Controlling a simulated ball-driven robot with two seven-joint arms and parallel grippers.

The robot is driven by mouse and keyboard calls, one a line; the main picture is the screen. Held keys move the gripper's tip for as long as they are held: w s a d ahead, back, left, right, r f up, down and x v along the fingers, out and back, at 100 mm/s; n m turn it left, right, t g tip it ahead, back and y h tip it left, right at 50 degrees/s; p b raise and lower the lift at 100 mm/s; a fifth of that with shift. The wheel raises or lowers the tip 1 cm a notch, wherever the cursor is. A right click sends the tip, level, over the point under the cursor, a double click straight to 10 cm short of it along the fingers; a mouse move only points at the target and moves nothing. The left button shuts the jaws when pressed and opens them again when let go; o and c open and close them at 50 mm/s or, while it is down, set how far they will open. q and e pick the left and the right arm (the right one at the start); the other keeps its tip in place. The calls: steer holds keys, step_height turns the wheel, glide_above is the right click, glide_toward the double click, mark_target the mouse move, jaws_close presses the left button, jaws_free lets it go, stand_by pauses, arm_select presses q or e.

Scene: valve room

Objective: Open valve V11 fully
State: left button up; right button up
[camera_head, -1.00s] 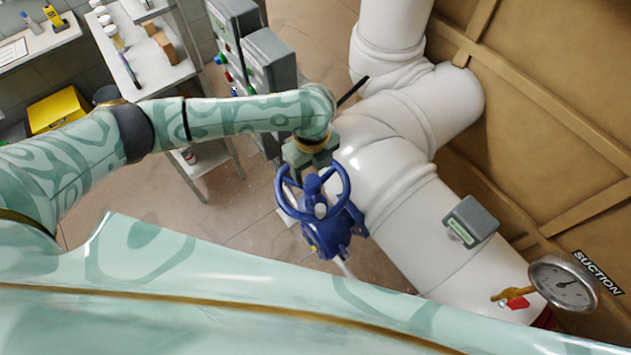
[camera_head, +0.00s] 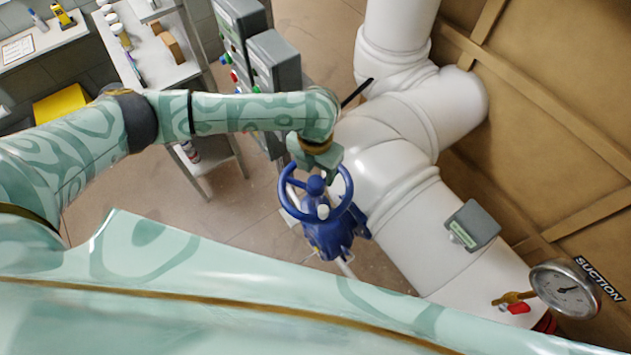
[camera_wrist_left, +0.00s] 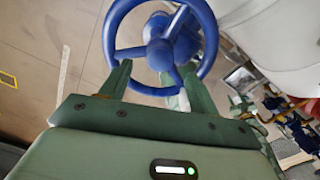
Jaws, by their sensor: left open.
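A blue valve (camera_head: 330,238) stands beside the white pipe in the head view, its round spoked handwheel (camera_head: 285,196) facing up. No V11 tag is readable on it. My left gripper (camera_head: 318,165) is at the far side of the wheel's rim, partly hidden by its own wrist. In the left wrist view the handwheel (camera_wrist_left: 160,52) fills the top middle, with its hub and spokes showing. The left gripper's two fingers (camera_wrist_left: 155,68) are spread apart and reach to the near rim. I cannot tell whether they touch it. My right gripper is not in view.
A large white pipe (camera_head: 400,215) runs close on the wheel's right. Grey control boxes (camera_head: 272,65) stand behind my left arm. A gauge (camera_head: 563,288) and a red-handled small valve (camera_head: 518,308) are at lower right. A shelf (camera_head: 150,70) stands upper left.

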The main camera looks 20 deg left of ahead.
mark_target(316, 182)
arm_select(q)
steer(key=m, duration=0.2)
steer(key=shift+m, duration=0.3)
steer(key=shift+f, duration=0.1)
steer(key=shift+f+b, duration=2.3)
steer(key=shift+f, duration=1.2)
